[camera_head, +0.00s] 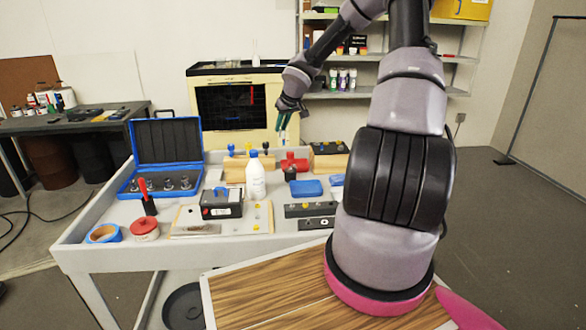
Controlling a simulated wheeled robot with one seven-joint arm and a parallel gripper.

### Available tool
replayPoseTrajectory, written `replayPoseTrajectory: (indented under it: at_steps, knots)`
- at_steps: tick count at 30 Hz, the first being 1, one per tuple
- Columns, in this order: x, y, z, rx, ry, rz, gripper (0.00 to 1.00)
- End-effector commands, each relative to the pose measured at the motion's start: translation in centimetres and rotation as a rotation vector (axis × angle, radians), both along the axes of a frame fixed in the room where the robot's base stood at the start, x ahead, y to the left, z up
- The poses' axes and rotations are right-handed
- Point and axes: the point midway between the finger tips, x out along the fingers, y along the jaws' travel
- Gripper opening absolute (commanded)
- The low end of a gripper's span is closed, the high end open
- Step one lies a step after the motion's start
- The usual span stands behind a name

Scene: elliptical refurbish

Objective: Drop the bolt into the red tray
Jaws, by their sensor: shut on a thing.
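My gripper (283,123) hangs pointing down above the back part of the grey cart, with greenish fingertips. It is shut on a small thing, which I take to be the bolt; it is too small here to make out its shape. Below and slightly right of my gripper is a red object (294,163) on the cart; I cannot tell whether it is the red tray or a tool such as a vise. My gripper is apart from the red object, in the air.
Wooden blocks with coloured-handled tools are near the back edge.

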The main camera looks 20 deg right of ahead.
Motion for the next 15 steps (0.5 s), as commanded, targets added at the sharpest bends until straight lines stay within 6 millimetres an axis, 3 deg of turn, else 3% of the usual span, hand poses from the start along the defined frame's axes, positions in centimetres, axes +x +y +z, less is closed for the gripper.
replayPoseTrajectory:
  at_steps: [9,15]
  knots:
    - [6.6,-7.4,-7.4,0.005,0.004,0.088,0.00]
    - [8.5,-10.8,-11.5,-0.002,0.001,0.140,0.00]
